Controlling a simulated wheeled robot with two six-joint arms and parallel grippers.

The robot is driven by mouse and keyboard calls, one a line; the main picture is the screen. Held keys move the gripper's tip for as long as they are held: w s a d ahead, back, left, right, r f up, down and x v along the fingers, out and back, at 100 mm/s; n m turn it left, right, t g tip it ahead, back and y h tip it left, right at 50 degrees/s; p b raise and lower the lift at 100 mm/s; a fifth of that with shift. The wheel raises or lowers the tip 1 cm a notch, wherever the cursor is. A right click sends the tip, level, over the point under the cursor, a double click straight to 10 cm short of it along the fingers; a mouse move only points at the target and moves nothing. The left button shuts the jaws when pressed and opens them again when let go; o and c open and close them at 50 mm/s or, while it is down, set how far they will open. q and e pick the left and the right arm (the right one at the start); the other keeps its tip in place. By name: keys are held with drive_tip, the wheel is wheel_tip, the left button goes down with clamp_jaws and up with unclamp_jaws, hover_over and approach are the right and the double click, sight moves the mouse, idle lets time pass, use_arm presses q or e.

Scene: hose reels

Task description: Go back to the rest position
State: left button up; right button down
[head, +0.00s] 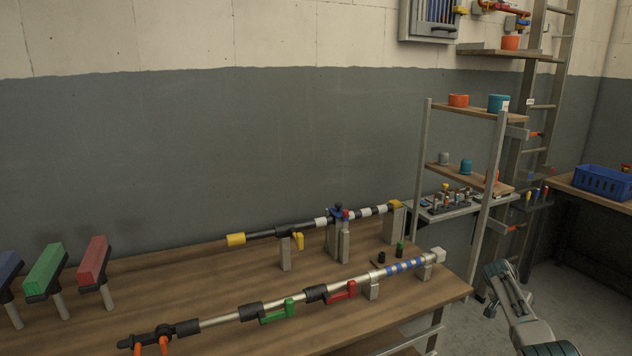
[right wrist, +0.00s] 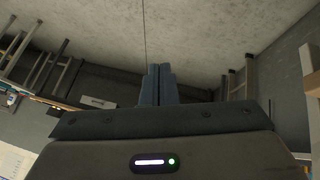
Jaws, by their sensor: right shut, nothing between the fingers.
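My right gripper (right wrist: 157,70) shows in the right wrist view with its two blue-grey fingers side by side, shut and empty. Nothing touches the fingers there. They show against the grey wall and the pale ceiling-like surface. In the head view part of my right arm shows at the lower right, beyond the right end of the workbench (head: 230,280) and apart from it. My left arm and gripper are not in view.
Two long poles, one with a green clamp (head: 278,312) and one with a yellow end (head: 236,240), lie on supports on the bench. A shelf rack (head: 478,112) stands behind my right arm. A blue crate (head: 603,183) sits on a far table. Floor right of the bench looks clear.

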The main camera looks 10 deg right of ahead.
drive_tip(key=s+f+n+t, duration=0.1)
drive_tip(key=s+f+n, duration=0.4)
drive_tip(key=s+f, duration=0.75)
drive_tip(key=s+f+n, duration=0.4)
drive_tip(key=s+f, duration=0.6)
drive_tip(key=f, duration=0.5)
drive_tip(key=s+a+f+n+t, duration=0.1)
drive_tip(key=s+f+n, duration=0.35)
drive_tip(key=s, duration=0.95)
drive_tip(key=s+a+f+n+t, duration=0.1)
drive_tip(key=s+f+n, duration=0.3)
drive_tip(key=s, duration=1)
drive_tip(key=s+a+f+m+y, duration=0.1)
drive_tip(key=a+f, duration=0.4)
drive_tip(key=a, duration=0.9)
drive_tip(key=s+a+f+m+y, duration=0.1)
drive_tip(key=a+f, duration=0.5)
drive_tip(key=a, duration=0.9)
drive_tip(key=s+a+f+m+g+y, duration=0.1)
drive_tip(key=a+f+y, duration=0.3)
drive_tip(key=a, duration=1)
drive_tip(key=shift+s+a+f+b, duration=0.3)
drive_tip(key=shift+s+a+f, duration=0.05)
drive_tip(key=shift+s+f, duration=0.5)
